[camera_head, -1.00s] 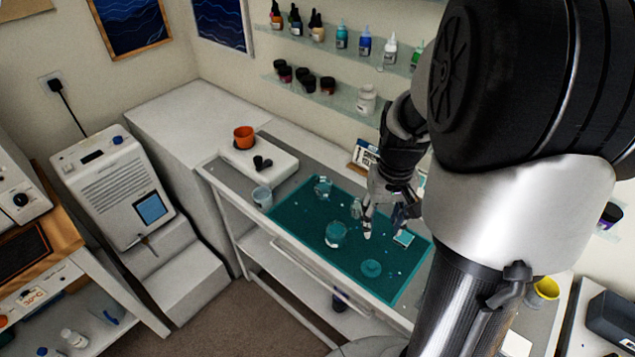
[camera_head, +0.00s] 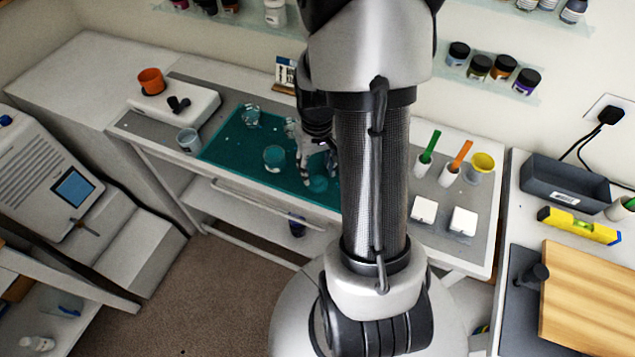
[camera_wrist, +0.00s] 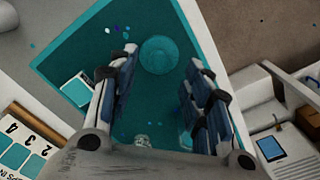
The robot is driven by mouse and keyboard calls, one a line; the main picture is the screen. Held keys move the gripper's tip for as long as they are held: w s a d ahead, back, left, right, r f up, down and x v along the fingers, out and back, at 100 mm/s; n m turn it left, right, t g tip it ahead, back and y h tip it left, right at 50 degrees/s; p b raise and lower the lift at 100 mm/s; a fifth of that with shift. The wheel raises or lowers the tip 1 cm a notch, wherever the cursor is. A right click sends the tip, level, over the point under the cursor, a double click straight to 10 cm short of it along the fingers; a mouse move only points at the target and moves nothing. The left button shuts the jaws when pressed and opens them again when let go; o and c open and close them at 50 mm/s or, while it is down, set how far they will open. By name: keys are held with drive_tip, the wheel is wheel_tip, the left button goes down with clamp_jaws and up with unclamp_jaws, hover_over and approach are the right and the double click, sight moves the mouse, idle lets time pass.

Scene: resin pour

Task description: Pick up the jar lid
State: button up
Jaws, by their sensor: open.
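A flat, round, see-through disc that looks like the jar lid (camera_wrist: 159,54) lies on the teal mat (camera_head: 225,150). In the wrist view it shows ahead of and between my fingertips, not touched as far as I can see. In the head view the lid (camera_head: 319,184) is partly hidden by my fingers. My gripper (camera_head: 318,172) points down over the mat just above the lid. It is open and empty; the two fingers stand wide apart in the wrist view (camera_wrist: 162,68).
A clear jar (camera_head: 274,158) stands left of my gripper, with another glass vessel (camera_head: 250,116) behind it. A small pale square block (camera_wrist: 76,88) lies left of my fingers. White square blocks (camera_head: 424,210) and cups sit right of my arm.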

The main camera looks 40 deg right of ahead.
sight(318, 179)
wheel_tip(318, 179, down, 4)
drive_tip(key=shift+d+r+b, duration=0.1)
drive_tip(key=shift+b, duration=0.55)
drive_tip(key=shift+c, duration=0.4)
drive_tip(key=c, duration=0.8)
